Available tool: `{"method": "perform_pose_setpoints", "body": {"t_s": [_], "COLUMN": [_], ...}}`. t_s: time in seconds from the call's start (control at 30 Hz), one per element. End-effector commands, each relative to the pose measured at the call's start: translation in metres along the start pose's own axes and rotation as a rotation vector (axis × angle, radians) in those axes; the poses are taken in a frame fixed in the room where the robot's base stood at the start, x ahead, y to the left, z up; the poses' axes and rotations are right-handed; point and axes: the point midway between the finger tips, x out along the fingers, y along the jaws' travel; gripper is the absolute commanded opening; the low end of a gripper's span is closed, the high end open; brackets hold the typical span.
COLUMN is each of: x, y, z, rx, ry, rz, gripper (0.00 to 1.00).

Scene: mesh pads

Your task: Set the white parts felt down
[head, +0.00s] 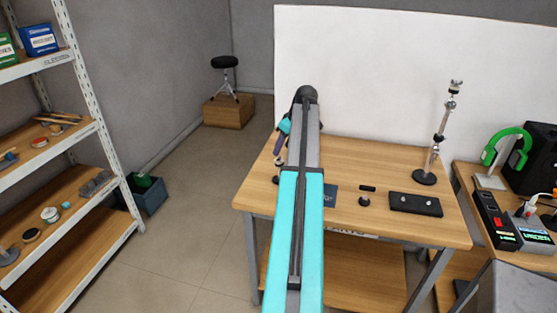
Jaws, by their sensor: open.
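I cannot pick out a white parts felt in the head view; part of the tabletop is hidden behind my arm. The wooden worktable (350,155) stands ahead, with its left part behind the arm. My gripper (279,148) shows only partly, as a small dark end to the left of my arm, over the table's left side. It is open. I see nothing held in it, though its fingertips are hard to make out.
On the table are a dark blue card (330,196), a small black knob (365,201), a black plate (415,205) and a tall metal stand (438,140). A shelf rack (65,170) stands left. A side bench at right holds green headphones (508,145).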

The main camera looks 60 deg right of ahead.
Motion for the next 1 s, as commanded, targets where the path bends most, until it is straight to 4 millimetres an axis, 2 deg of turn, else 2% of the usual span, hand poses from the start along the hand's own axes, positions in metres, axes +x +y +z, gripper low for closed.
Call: {"method": "perform_pose_setpoints", "body": {"t_s": [0.57, 1.0], "x": [0.007, 0.043], "y": [-0.001, -0.002], "z": [0.0, 0.004], "rx": [-0.001, -0.002], "ry": [-0.001, -0.001], "rz": [-0.002, -0.003], "gripper": [0.49, 0.49]}}
